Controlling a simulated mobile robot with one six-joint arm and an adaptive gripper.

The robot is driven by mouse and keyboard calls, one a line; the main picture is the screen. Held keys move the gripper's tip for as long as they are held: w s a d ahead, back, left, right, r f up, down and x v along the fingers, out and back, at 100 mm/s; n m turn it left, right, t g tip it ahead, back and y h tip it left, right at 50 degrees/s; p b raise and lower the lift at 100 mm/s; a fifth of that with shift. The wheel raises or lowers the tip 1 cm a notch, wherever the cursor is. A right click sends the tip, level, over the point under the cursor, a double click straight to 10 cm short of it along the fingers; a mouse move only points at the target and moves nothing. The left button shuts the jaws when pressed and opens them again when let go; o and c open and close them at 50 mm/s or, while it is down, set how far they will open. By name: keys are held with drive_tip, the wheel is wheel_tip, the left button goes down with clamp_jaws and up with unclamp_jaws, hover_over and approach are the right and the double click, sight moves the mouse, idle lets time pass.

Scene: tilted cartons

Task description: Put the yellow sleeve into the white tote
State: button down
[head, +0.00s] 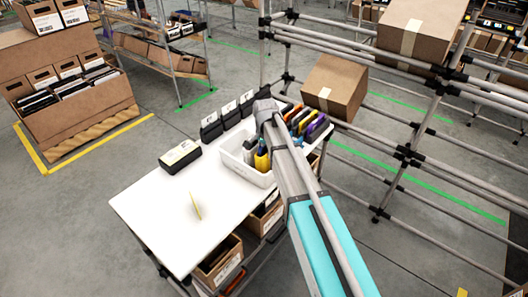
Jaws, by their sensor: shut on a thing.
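The white tote (235,170) stands at the right end of the white table, beside the coloured sleeves. My arm reaches in from the lower right and its end is over the tote. My gripper (262,146) is small, dark and partly hidden by the arm; it appears shut on the yellow sleeve (262,160), which shows upright inside the tote's outline. The fingertips are not clear, and I cannot tell whether the sleeve touches the tote floor.
A thin yellow strip (196,206) lies on the open white table (155,205). A black box with a pale label (180,156) and several black holders (229,117) line the back. Coloured sleeves (308,122) stand right of the tote. A pipe rack with tilted cartons (335,86) stands beyond.

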drive_tip(key=shift+f, duration=0.15)
drive_tip(key=c, duration=0.5)
unclamp_jaws()
drive_tip(key=shift+r, duration=0.2)
wheel_tip(320, 180, up, 12)
drive_tip(key=p, duration=1.2)
drive_tip(key=s+d+n, duration=0.7)
drive_tip(key=s+d, duration=1.1)
drive_tip(key=s, duration=0.4)
drive_tip(key=shift+n, duration=0.3)
